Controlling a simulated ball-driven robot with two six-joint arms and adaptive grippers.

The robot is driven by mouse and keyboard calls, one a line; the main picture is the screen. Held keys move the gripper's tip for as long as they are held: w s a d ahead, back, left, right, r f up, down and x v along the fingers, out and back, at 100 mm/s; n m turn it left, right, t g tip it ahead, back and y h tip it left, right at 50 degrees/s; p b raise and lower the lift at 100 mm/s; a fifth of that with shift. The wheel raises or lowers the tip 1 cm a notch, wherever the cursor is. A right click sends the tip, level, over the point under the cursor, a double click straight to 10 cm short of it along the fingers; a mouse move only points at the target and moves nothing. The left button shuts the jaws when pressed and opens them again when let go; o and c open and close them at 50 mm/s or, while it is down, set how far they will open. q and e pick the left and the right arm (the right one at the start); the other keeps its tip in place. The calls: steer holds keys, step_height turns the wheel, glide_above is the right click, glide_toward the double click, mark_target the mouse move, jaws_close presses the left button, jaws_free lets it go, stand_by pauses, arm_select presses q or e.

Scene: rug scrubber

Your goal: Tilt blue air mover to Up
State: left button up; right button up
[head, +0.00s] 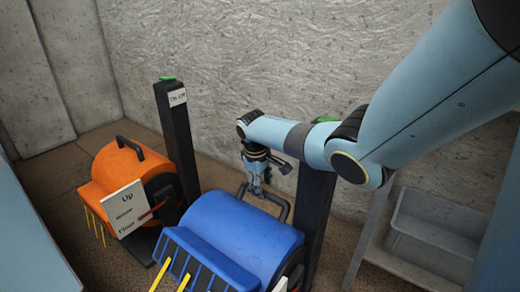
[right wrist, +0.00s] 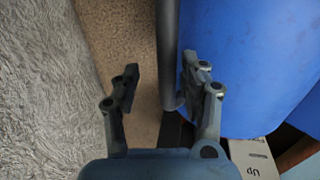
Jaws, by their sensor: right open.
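The blue air mover (head: 235,232) stands on the floor at the lower middle of the head view, with yellow prongs at its front grille. Its dark handle (head: 283,211) arches over its back. My right gripper (head: 258,188) is open at the handle, pointing down. In the right wrist view, the handle's dark bar (right wrist: 168,55) shows between the two open fingers (right wrist: 160,80), nearer the right one; contact cannot be told. The blue housing (right wrist: 235,70) fills the right side there. A white placard (right wrist: 254,155) reading "Up" shows below it. My left gripper is not in view.
An orange air mover (head: 120,170) with an "Up" placard (head: 127,208) stands to the left. A dark post (head: 177,135) rises between the movers, another (head: 313,215) right of the blue one. A rough wall (head: 230,60) is close behind. A grey bin (head: 430,235) stands right.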

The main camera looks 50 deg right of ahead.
step_height(320, 180, up, 11)
steer(key=a, duration=0.1)
steer(key=shift+a+f, duration=0.2)
steer(key=shift+a, duration=0.2)
steer(key=shift+s, duration=0.1)
